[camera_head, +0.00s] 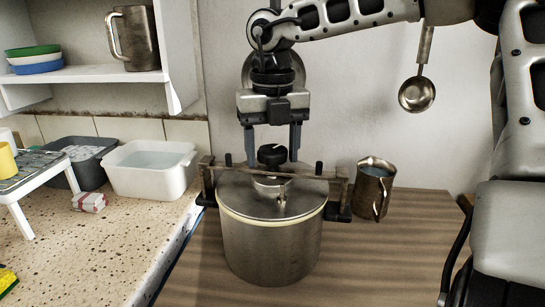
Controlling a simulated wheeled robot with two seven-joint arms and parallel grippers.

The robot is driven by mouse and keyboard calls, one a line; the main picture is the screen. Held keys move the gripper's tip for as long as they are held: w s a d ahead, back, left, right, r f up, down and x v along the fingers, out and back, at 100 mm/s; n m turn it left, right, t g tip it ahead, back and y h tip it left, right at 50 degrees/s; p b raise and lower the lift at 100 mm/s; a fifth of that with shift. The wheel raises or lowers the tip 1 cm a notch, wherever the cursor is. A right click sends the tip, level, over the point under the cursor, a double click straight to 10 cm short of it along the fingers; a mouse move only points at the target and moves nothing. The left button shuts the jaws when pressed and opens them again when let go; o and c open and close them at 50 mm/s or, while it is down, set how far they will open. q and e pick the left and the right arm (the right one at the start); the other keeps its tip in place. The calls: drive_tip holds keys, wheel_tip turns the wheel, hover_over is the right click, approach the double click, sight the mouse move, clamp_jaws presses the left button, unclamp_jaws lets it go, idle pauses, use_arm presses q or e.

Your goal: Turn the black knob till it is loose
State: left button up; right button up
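The black knob (271,154) sits on top of a clamp bar (320,172) that runs across the lid (258,199) of a large metal pot (270,245). My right gripper (272,158) points straight down over the knob. Its two fingers are apart, one to the left and one to the right of the knob, with a visible gap on each side. I see no finger touching the knob. My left gripper is not in view.
A metal jug (374,188) stands close to the pot's right side. A ladle (417,92) hangs on the wall. A white basin (149,170) and a grey tub (80,160) stand on the stone counter (95,245) at left. The wooden top (385,260) is clear at front right.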

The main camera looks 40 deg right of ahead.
drive_tip(key=shift+o, duration=0.8)
drive_tip(key=shift+m, duration=0.3)
drive_tip(key=m+b, duration=0.1)
drive_tip(key=m, duration=0.1)
drive_tip(key=m+b, duration=0.1)
drive_tip(key=m, duration=0.1)
drive_tip(key=m+b, duration=0.1)
drive_tip(key=shift+f+m, duration=0.25)
drive_tip(key=shift+m, duration=0.15)
drive_tip(key=shift+r+m+b, duration=0.1)
drive_tip(key=shift+m+b, duration=0.45)
drive_tip(key=shift+m, duration=0.55)
drive_tip(key=shift+r+m, duration=0.15)
drive_tip(key=shift+m, duration=0.75)
drive_tip(key=m, duration=0.5)
drive_tip(key=shift+m, duration=0.4)
